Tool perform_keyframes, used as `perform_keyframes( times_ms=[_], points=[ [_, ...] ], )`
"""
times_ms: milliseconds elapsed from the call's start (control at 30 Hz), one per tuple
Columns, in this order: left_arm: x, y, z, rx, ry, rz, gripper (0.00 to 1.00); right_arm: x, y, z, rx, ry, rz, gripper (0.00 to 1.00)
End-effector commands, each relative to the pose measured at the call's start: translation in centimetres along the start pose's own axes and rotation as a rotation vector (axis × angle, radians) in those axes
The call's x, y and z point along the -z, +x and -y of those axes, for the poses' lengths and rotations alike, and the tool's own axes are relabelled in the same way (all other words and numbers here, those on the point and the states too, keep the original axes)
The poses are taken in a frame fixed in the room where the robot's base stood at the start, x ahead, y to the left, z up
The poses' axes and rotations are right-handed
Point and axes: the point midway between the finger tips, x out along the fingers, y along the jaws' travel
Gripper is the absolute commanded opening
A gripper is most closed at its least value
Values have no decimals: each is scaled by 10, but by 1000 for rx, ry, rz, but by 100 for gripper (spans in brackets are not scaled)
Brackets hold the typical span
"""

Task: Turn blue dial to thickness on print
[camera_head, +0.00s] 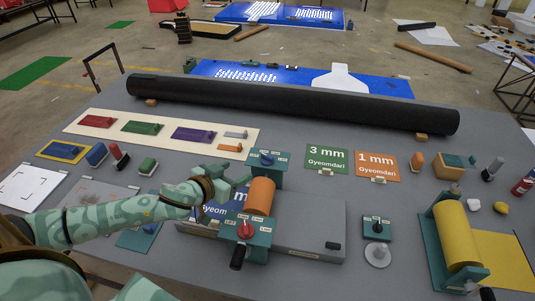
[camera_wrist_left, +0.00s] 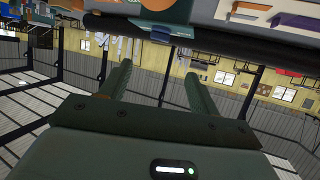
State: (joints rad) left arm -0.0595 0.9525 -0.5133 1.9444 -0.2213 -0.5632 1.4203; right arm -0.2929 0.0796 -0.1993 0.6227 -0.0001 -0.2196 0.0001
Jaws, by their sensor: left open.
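The blue dial (camera_head: 267,158) sits on a teal block at the far end of an orange roller (camera_head: 259,197). A red dial (camera_head: 245,229) is on the teal block at the roller's near end. A blue print (camera_head: 215,212) with white "mm Gyeomdari" lettering lies beside the roller; my arm and the roller hide part of it, and I cannot read its number. My left gripper (camera_head: 238,182) is just left of the roller, near the blue dial and apart from it. In the left wrist view its fingers (camera_wrist_left: 160,82) are spread and empty. My right gripper is out of view.
A green "3 mm" card (camera_head: 327,160) and an orange "1 mm" card (camera_head: 377,165) stand right of the blue dial. A long black tube (camera_head: 290,103) lies behind. A yellow roller (camera_head: 458,235) is at the right. A teal box with a dark knob (camera_head: 376,224) is right of the press.

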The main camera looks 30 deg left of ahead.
Motion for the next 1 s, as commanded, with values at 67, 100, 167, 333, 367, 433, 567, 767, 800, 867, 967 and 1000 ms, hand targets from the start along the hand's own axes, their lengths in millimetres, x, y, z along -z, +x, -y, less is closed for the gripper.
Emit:
perform_keyframes(
  times_ms=[67, 100, 167, 333, 367, 433, 567, 767, 800, 867, 967, 1000],
  points=[
    [2, 12, 0, 0, 0, -4, 62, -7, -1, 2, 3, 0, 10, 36],
    [3, 19, 0, 0, 0, -5, 62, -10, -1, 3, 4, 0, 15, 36],
    [2, 33, 0, 2, 0, -5, 62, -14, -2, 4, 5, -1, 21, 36],
    [3, 78, 0, 1, 2, -5, 62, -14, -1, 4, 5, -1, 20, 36],
    [2, 86, 0, 1, 1, -4, 62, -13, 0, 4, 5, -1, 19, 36],
    [2, 103, -1, 1, 2, -3, 62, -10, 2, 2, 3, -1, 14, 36],
    [1, 129, -1, 1, 2, -2, 62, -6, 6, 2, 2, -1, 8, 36],
    [0, 150, 0, 0, 1, -1, 62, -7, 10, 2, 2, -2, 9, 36],
    [0, 152, 0, 0, 2, -1, 62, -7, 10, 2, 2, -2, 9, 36],
    [0, 154, 0, 0, 3, 0, 62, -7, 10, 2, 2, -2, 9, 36],
    [0, 154, -1, 0, 2, 0, 62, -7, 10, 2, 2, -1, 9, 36],
    [0, 154, -1, -1, 2, 0, 62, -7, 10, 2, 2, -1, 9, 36]
  ],
)
